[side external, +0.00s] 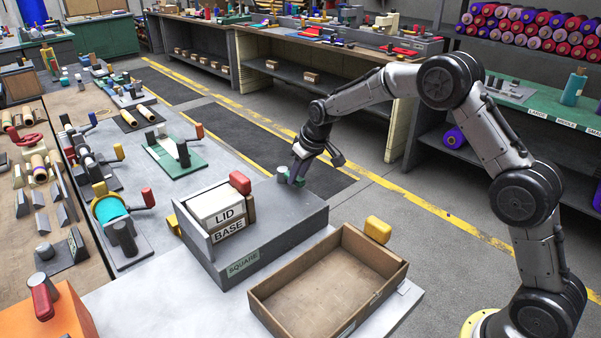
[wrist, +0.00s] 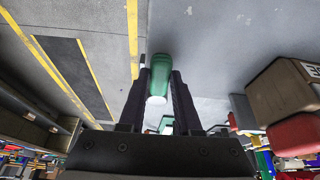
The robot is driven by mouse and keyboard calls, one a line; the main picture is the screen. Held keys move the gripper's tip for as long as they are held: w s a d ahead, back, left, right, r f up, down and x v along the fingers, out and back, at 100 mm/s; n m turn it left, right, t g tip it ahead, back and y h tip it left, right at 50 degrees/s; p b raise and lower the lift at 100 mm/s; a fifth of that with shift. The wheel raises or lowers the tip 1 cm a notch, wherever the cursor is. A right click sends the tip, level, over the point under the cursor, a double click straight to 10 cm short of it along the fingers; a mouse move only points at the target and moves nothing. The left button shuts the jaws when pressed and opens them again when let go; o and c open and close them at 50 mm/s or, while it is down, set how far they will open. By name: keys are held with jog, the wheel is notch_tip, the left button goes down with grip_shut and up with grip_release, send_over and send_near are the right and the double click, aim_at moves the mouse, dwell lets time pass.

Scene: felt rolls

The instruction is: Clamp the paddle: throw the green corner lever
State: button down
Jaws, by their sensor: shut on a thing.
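The green corner lever (side external: 282,174) stands at the far right corner of the grey fixture marked SQUARE (side external: 300,213). In the wrist view the lever (wrist: 158,72) is a green rounded handle with a pale end. My gripper (side external: 293,174) is at that corner. In the wrist view its two dark fingers (wrist: 160,84) stand on either side of the handle and are shut on it. White blocks marked LID (side external: 225,217) and BASE (side external: 229,230) are stacked in the fixture. I cannot tell which piece is the paddle.
A red knob (side external: 240,182) stands beside the blocks; it also shows in the wrist view (wrist: 296,134). A green-based clamp (side external: 182,161) stands behind, left. Open floor lies beyond the lever.

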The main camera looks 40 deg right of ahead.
jog(key=shift+a+m, duration=0.25)
jog(key=shift+m, duration=0.25)
jog(key=c, duration=0.6)
grip_release()
jog(key=v, duration=1.4)
jog(key=shift+a, duration=0.15)
jog(key=shift+w, duration=0.1)
